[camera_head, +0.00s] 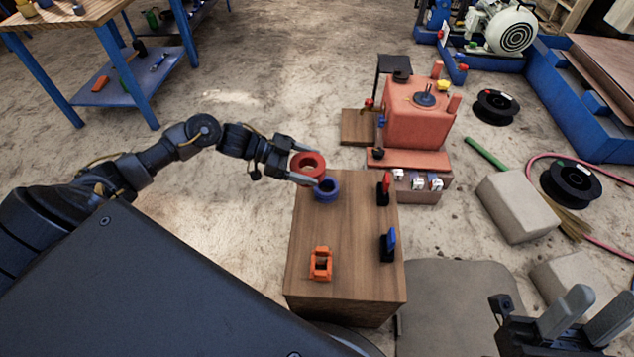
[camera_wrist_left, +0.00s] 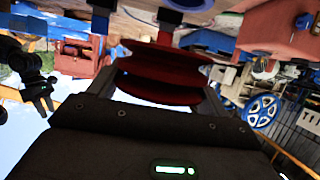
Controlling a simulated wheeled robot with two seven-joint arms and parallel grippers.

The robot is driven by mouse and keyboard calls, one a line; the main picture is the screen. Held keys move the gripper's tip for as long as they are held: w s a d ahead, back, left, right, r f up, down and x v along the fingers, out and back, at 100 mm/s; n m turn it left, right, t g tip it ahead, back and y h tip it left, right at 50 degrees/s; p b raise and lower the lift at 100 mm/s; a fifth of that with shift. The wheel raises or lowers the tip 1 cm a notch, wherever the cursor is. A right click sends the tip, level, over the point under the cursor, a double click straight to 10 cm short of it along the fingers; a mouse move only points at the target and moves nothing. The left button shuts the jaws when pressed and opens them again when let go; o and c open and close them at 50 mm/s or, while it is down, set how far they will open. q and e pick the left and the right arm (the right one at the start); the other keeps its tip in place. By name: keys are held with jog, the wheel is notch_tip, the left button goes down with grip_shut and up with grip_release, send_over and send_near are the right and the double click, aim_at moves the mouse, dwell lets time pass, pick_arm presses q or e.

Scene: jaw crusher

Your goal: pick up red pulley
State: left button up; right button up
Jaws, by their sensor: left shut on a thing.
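The red pulley (camera_head: 308,165) is a thick ring with a hole, held over the far left corner of the wooden box. My left gripper (camera_head: 302,168) is shut on it, and it also shows between the fingers in the left wrist view (camera_wrist_left: 162,72). A blue pulley (camera_head: 326,189) lies on the box top just below and to the right of the red one. Whether the red pulley is clear of the blue one cannot be told. My right gripper (camera_head: 582,318) is at the lower right, its two grey fingers apart and empty.
The wooden box (camera_head: 345,230) also carries an orange part (camera_head: 321,264), a red-handled piece (camera_head: 384,188) and a blue-handled piece (camera_head: 388,244). The red jaw crusher (camera_head: 415,115) stands behind it. A grey block (camera_head: 517,207) and black spools (camera_head: 570,182) lie to the right.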

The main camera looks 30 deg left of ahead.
pick_arm(q)
jog(key=shift+w+a+r, duration=0.35)
jog(key=shift+w+a, duration=0.05)
jog(key=shift+a, duration=0.2)
jog(key=shift+w+a+r, duration=0.4)
jog(key=shift+w+a, duration=0.05)
jog(key=shift+a, duration=0.15)
jog(key=shift+w+a+r, duration=0.35)
jog(key=shift+w+a, duration=0.05)
jog(key=shift+a, duration=0.2)
